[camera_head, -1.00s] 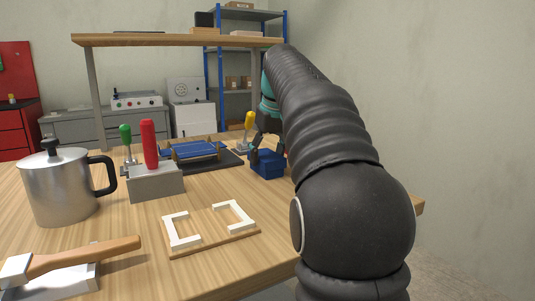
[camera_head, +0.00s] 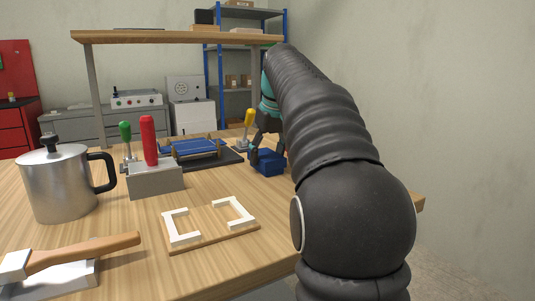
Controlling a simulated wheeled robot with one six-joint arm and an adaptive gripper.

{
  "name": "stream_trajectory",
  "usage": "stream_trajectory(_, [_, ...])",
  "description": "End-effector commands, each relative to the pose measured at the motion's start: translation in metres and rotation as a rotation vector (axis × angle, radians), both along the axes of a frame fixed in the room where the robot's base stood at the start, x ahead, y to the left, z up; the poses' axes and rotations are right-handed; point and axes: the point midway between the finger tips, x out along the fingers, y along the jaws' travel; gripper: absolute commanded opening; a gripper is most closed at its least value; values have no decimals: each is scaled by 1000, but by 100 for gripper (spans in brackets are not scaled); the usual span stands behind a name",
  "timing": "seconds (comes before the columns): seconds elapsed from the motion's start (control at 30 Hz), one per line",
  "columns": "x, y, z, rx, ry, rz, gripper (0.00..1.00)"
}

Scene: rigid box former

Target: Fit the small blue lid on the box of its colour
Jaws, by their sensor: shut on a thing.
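A small blue box (camera_head: 268,164) stands on the wooden table, just left of my black arm. My gripper (camera_head: 264,153) is at its top, with dark fingers pointing down and one finger visible by its left side. The gripper is shut on a small blue piece there, which fits the small blue lid. At this size I cannot tell the lid's edge from the box, nor whether the lid sits fully down. The arm hides part of the right side.
A black-based fixture (camera_head: 232,160) holds a wider blue piece (camera_head: 194,147). A yellow-handled clamp (camera_head: 249,118) stands close behind my gripper. A grey block with a red handle (camera_head: 148,140), a steel pot (camera_head: 60,185), a board with white corners (camera_head: 210,225) and a mallet (camera_head: 80,257) lie left and nearer.

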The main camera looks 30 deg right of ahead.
Motion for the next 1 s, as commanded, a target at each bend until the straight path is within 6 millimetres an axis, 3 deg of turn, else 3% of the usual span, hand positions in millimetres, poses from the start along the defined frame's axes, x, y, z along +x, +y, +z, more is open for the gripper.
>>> stream_trajectory(0.1, [0,0,-1,0,0,0,36])
stream_trajectory(0.13, [0,0,-1,0,0,0,69])
stream_trajectory(0.23, [0,0,-1,0,0,0,91])
stream_trajectory(0.67, [-1,0,5,0,-1,0,91])
stream_trajectory(1.0, [-17,-1,58,-2,-3,-1,91])
